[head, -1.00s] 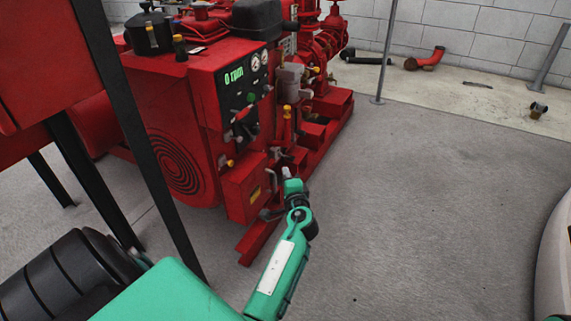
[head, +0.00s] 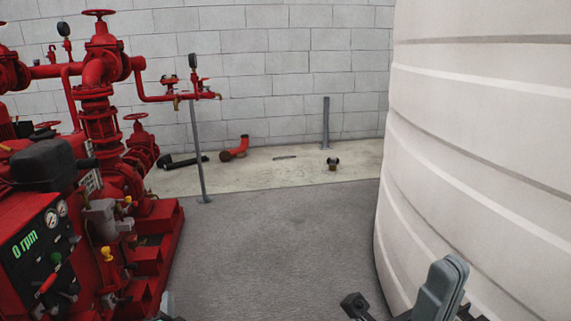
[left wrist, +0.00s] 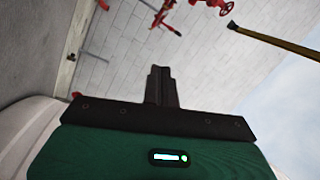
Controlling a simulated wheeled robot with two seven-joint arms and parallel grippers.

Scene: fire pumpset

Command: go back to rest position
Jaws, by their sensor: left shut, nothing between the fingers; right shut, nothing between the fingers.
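My left gripper (left wrist: 161,80) shows in the left wrist view with its dark fingers together and nothing between them. In the head view only a small tip of my left arm (head: 166,303) shows at the bottom edge, beside the pump base. My right gripper (head: 440,287) shows in part at the bottom right of the head view, in front of the white tank. It is shut and holds nothing that I can see; the rest of it is cut off by the frame.
The red pumpset (head: 75,240) with its gauge panel fills the left. A ribbed white tank (head: 480,150) stands close on the right. Grey floor (head: 270,250) is clear between them. A thin post (head: 198,150), a red pipe elbow (head: 235,150) and a small fitting (head: 332,163) are further back.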

